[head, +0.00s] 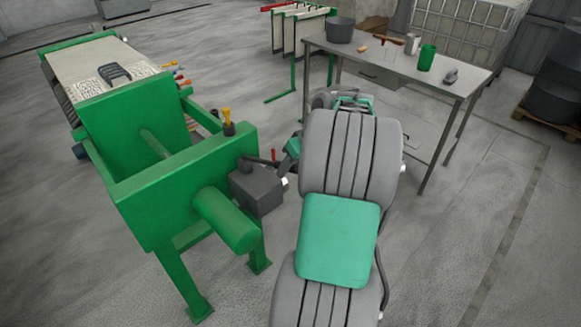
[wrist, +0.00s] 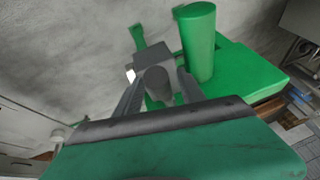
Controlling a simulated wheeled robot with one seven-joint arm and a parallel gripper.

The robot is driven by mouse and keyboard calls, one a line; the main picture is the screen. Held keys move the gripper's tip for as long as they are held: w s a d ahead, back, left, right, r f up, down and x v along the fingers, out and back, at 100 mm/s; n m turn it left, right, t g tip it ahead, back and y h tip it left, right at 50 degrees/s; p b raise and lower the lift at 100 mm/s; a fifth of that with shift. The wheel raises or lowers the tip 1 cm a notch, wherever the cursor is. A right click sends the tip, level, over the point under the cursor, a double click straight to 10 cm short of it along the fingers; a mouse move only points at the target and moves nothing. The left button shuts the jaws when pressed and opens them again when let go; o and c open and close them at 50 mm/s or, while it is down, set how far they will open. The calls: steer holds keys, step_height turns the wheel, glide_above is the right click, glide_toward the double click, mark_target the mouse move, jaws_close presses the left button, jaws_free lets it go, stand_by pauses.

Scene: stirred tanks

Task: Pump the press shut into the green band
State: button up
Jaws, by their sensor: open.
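The press (head: 175,195) is a long green frame at the left of the head view, with a thick green cylinder (head: 228,220) sticking out of its near end. A grey pump box (head: 257,190) is fixed to its right side; it also shows in the wrist view (wrist: 152,57). My gripper (wrist: 157,80) is open beside the pump, its fingers on either side of a dark grey round bar end (wrist: 158,86), perhaps the pump handle. I cannot tell whether they touch it. In the head view my arm partly hides this spot. I cannot make out a green band.
Yellow and black knobs (head: 227,118) stand on the press frame near the pump. A grey table (head: 455,75) with a green cup (head: 426,57) and a grey pot (head: 340,30) stands behind my arm. The floor left of the press is clear.

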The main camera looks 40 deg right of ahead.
steer(key=shift+f, duration=0.1)
jaws_close()
stand_by(0.5)
stand_by(0.9)
